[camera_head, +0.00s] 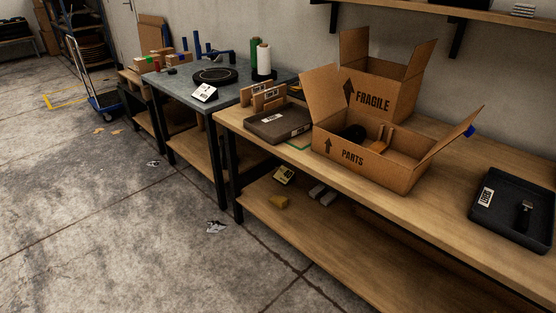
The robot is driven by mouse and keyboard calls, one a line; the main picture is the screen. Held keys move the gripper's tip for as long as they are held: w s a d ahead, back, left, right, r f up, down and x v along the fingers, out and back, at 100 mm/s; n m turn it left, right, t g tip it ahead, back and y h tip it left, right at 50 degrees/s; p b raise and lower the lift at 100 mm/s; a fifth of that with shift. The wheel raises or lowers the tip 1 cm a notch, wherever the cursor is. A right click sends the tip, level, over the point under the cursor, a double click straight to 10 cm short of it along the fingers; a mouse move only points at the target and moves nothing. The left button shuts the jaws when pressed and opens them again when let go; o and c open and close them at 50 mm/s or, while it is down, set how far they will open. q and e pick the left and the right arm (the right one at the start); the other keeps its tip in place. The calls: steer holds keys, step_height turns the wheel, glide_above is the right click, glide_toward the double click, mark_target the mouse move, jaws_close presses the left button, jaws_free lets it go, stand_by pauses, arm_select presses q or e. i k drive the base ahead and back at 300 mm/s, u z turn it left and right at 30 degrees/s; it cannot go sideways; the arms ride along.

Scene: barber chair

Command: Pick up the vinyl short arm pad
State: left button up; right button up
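I cannot tell for certain which thing is the vinyl short arm pad. A black rounded item (353,132) and a brown wooden piece (381,141) lie in the open cardboard box marked PARTS (340,160) on the wooden workbench (440,205). The box walls hide their lower parts. Neither of my grippers is in view.
A box marked FRAGILE (380,97) stands behind the PARTS box. A black tray (508,232) holding a small tool (525,212) lies at the right. A grey-topped table (175,82) with a black disc (213,76) adjoins at the left. The concrete floor in front is mostly clear.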

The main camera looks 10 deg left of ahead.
mark_target(356, 133)
steer(key=u, duration=2.45)
steer(key=i, duration=0.2)
steer(key=z, duration=1.25)
steer(key=i, duration=0.95)
steer(key=z, duration=0.45)
